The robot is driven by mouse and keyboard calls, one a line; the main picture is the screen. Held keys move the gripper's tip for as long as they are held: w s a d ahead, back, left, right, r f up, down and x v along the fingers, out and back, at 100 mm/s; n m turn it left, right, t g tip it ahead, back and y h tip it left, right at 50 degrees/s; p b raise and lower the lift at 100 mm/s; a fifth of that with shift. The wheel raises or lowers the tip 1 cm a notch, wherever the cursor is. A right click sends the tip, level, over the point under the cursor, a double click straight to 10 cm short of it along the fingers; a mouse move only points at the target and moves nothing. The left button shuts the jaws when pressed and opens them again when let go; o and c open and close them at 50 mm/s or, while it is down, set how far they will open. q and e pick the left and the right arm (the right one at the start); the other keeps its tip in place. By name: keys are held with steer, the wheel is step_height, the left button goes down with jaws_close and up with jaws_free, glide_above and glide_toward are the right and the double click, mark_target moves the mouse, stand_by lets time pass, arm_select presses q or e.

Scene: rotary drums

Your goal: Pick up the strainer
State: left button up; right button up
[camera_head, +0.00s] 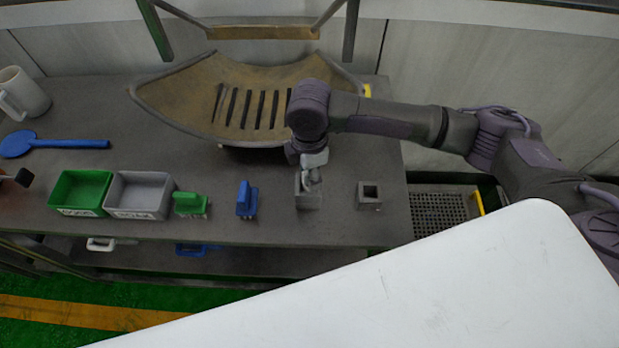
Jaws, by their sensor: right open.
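No thing here is clearly a strainer. The closest in shape is a blue long-handled tool (50,144) with a round head, lying flat at the left of the grey table; I cannot see holes in it. My right gripper (311,178) points down over a small grey square block or holder (308,202) at the table's front middle. It is open, and its fingertips are small and partly overlap the holder, so I cannot tell whether they touch anything. The blue tool is far to the left of it. My left gripper is not in view.
A brown slotted chute (180,95) stands behind my right gripper. Along the table are a white mug (24,96), green bin (80,192), grey bin (140,195), green brush (190,204), blue brush (246,200) and another grey holder (369,194). A white panel (450,280) fills the lower right.

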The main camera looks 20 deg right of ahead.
steer(key=c, duration=0.8)
jaws_close()
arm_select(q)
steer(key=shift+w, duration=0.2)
arm_select(e)
steer(key=shift+r, duration=0.1)
steer(key=shift+r+b, duration=0.3)
steer(key=shift+r, duration=0.25)
step_height(320, 180, up, 2)
steer(key=shift+r+b, duration=0.25)
steer(key=shift+b, duration=0.15)
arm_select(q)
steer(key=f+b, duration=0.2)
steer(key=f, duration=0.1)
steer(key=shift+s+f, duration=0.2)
arm_select(e)
steer(key=s+d+r, duration=0.7)
steer(key=s+d, duration=0.1)
steer(key=shift+s+r, duration=0.15)
steer(key=shift+s, duration=0.2)
